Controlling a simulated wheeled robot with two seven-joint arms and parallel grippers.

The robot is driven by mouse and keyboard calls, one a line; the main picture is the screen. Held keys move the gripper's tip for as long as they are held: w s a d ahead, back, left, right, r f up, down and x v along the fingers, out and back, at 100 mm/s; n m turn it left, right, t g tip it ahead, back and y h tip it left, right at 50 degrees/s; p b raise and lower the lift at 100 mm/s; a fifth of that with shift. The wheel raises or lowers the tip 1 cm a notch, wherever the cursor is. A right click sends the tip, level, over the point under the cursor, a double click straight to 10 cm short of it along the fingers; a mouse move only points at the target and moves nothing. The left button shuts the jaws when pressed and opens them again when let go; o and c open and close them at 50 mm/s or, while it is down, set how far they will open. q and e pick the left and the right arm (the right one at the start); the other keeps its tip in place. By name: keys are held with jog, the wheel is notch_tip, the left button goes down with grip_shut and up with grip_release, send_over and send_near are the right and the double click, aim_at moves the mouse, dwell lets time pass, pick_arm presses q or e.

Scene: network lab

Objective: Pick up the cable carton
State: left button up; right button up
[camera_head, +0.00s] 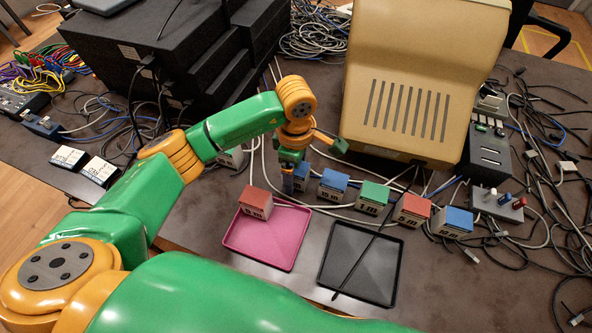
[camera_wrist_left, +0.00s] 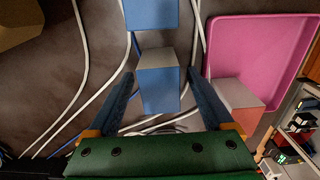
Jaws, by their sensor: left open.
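Several small house-shaped cartons with coloured tops stand in a row on the dark table; which of them is the cable carton I cannot tell. My left gripper (camera_head: 288,183) points down over the blue carton (camera_head: 303,172) at the row's left end, mostly hidden by it. In the left wrist view my open gripper (camera_wrist_left: 159,76) has a finger on each side of this blue carton (camera_wrist_left: 158,88), with gaps showing. Another blue carton (camera_head: 333,184) stands just to the right. A red carton (camera_head: 256,203) stands on the pink tray (camera_head: 292,246). My right gripper is out of view.
A black tray (camera_head: 385,284) with a thin cable across it lies right of the pink one. Green (camera_head: 373,197), red (camera_head: 412,209) and blue (camera_head: 453,221) cartons continue the row. A beige monitor (camera_head: 425,60) stands behind. Loose cables crowd the right side.

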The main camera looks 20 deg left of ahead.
pick_arm(q)
grip_shut()
dwell(0.3)
